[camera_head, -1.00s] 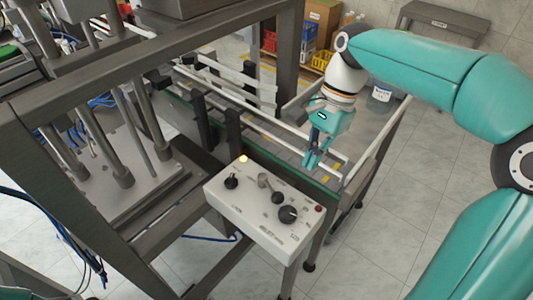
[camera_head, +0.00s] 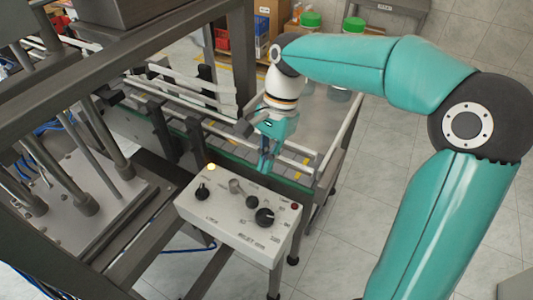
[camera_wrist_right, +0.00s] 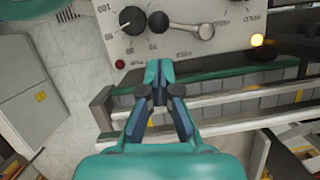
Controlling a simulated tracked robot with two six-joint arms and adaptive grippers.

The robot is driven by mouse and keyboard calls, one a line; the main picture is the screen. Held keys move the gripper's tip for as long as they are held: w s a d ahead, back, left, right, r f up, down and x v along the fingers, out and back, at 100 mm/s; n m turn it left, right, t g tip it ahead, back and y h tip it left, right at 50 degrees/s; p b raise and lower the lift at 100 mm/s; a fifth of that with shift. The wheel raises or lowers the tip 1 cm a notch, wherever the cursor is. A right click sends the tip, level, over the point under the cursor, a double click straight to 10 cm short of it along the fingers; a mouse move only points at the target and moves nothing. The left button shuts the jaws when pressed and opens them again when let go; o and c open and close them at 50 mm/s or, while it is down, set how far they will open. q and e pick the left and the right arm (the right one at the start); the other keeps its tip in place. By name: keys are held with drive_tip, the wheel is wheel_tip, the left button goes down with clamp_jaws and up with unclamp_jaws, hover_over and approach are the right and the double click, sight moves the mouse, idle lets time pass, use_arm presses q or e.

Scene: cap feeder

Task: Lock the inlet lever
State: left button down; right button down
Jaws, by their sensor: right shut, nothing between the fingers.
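The white control box (camera_head: 225,225) stands in the middle of the head view. On it is a lever with a metal hub (camera_head: 237,186) and a black ball end (camera_head: 252,202). In the right wrist view its metal arm (camera_wrist_right: 185,27) runs from the hub to the black ball (camera_wrist_right: 159,22). My right gripper (camera_head: 266,170) is shut and empty, pointing down just behind the box's far edge. In the wrist view its fingertips (camera_wrist_right: 160,68) lie just short of the box edge, apart from the lever. My left gripper is out of view.
The box also carries a large black dial (camera_head: 265,217), a black switch (camera_head: 202,192), a lit yellow lamp (camera_head: 211,167) and a red button (camera_head: 295,206). Conveyor rails (camera_head: 220,145) run behind it. A dark metal frame (camera_head: 130,45) stands at left.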

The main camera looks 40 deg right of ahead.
sight(243, 194)
drive_tip(key=x, duration=0.6)
drive_tip(key=shift+s+f, duration=0.1)
